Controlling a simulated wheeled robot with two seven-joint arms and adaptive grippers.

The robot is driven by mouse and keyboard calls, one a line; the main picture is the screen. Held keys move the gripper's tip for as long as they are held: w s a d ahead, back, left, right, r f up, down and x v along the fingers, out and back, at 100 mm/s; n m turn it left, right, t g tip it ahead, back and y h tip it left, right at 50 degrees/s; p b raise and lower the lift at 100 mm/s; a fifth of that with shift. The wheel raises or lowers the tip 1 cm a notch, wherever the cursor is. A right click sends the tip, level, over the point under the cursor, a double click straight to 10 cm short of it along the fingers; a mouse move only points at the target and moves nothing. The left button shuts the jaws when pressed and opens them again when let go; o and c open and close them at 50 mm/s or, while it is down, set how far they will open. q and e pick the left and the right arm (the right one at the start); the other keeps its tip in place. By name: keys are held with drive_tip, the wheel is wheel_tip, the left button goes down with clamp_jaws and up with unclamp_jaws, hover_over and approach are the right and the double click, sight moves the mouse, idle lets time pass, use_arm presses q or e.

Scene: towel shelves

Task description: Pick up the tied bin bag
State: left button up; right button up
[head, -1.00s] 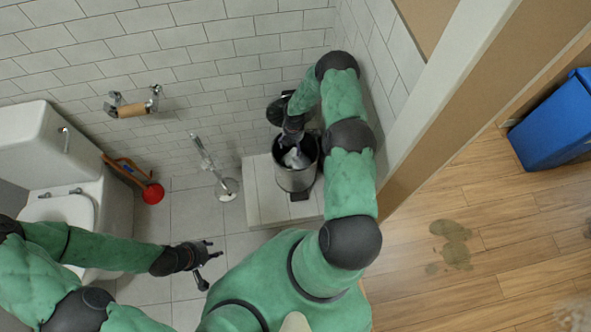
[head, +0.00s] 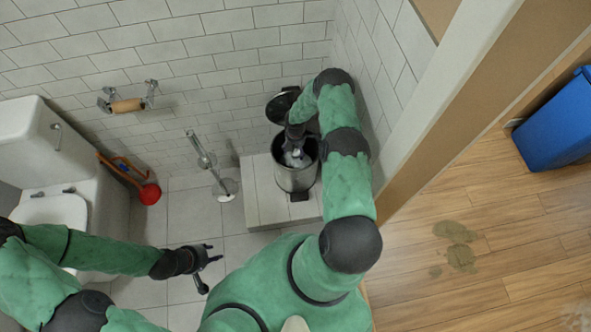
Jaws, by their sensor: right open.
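The tied bin bag (head: 295,160) is a whitish bundle inside the small metal pedal bin (head: 294,179). The bin stands on a low tiled ledge with its dark lid (head: 280,106) raised at the back. My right gripper (head: 296,150) points down into the bin's mouth, at or just above the bag. It is open; its fingertips are largely hidden by the wrist and the rim, so I cannot tell whether they touch the bag. My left gripper (head: 214,263) is open and empty over the grey tiled floor, well away from the bin.
A toilet (head: 58,208) stands at the left, with a red plunger (head: 149,193) and a toilet brush (head: 221,184) by the wall. A wall post is right of the bin. Beyond it are a blue container (head: 553,122) and brownish stains (head: 457,245) on the wooden floor.

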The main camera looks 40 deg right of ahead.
wheel_tip(320, 180, down, 2)
drive_tip(key=shift+f+b, duration=0.2)
drive_tip(key=shift+b, duration=0.1)
drive_tip(key=shift+r, duration=0.1)
clamp_jaws()
drive_tip(key=shift+w, duration=0.1)
drive_tip(key=shift+r, duration=0.15)
